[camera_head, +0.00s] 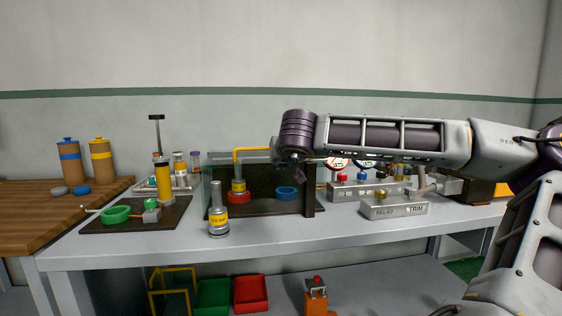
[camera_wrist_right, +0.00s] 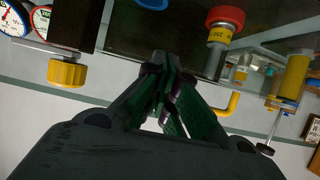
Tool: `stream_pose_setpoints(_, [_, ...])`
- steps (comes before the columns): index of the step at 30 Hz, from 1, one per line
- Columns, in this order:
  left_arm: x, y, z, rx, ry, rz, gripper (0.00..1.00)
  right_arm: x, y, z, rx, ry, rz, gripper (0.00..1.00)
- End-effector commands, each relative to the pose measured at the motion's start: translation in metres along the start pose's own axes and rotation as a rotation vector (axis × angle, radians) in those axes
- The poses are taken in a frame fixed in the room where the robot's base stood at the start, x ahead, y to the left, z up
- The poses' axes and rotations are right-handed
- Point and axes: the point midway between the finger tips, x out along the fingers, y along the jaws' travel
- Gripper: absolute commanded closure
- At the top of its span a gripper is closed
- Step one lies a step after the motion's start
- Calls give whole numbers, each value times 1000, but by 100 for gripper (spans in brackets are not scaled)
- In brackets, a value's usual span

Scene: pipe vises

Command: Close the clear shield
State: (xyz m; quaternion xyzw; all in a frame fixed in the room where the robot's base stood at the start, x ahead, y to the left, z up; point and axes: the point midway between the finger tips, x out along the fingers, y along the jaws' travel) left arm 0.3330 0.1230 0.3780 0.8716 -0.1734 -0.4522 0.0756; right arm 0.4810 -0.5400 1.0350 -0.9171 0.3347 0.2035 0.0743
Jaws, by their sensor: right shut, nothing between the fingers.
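The clear shield (camera_head: 206,188) appears as a faint see-through panel at the left side of a dark vise station (camera_head: 263,190); its exact angle is hard to tell. The station holds a yellow cylinder in a red ring (camera_head: 239,197) and a blue ring (camera_head: 287,193). My right gripper (camera_head: 297,173) is in front of the station's upper right part, pointing down and partly hiding its top edge. In the right wrist view its fingers (camera_wrist_right: 163,68) are together and empty, with the red ring (camera_wrist_right: 225,17) beyond them. My left gripper is not in view.
A block marked RELIEF and TRIM (camera_head: 394,208) is to the right, near gauges. The table front (camera_head: 290,240) is clear.

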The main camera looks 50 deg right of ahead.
Motion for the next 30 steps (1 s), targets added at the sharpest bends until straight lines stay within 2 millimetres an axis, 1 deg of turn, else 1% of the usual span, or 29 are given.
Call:
stream_pose_setpoints(8, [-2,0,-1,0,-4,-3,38,-2,0,-4,0,0,0,100])
stream_pose_setpoints(29, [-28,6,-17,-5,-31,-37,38,-19,-6,-39,0,1,-1,100])
stream_pose_setpoints(30, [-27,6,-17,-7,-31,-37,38,-22,-6,-34,-2,1,-1,100])
